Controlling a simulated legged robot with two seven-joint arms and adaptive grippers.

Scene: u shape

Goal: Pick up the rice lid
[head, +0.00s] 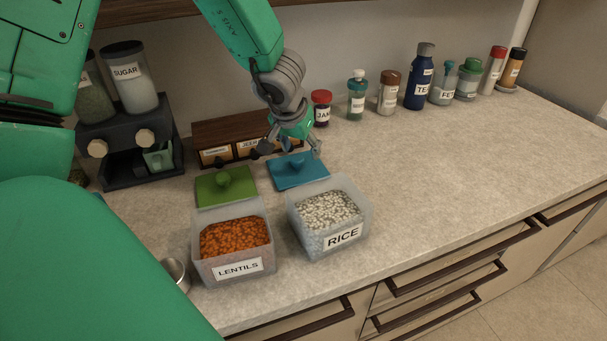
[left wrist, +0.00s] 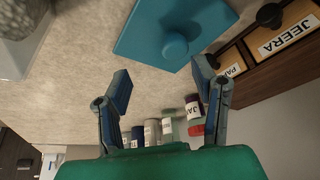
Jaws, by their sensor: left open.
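The rice lid is a flat blue square with a round knob (head: 297,172), lying on the counter behind the rice container. It also shows at the top of the left wrist view (left wrist: 150,30), with its knob near the left gripper's right finger. The rice container (head: 328,245) is open and full of white grains. My left gripper (head: 290,150) is open and empty, just behind and above the blue lid. In the left wrist view its two fingers (left wrist: 163,88) are spread wide, with the lid beyond the fingertips. My right gripper is not in view.
A green lid (head: 226,187) lies left of the blue one, behind the lentils container (head: 234,266). A wooden spice drawer box (head: 215,134) stands close behind the gripper. Jars and bottles (head: 420,78) line the wall. The counter to the right is clear (head: 450,150).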

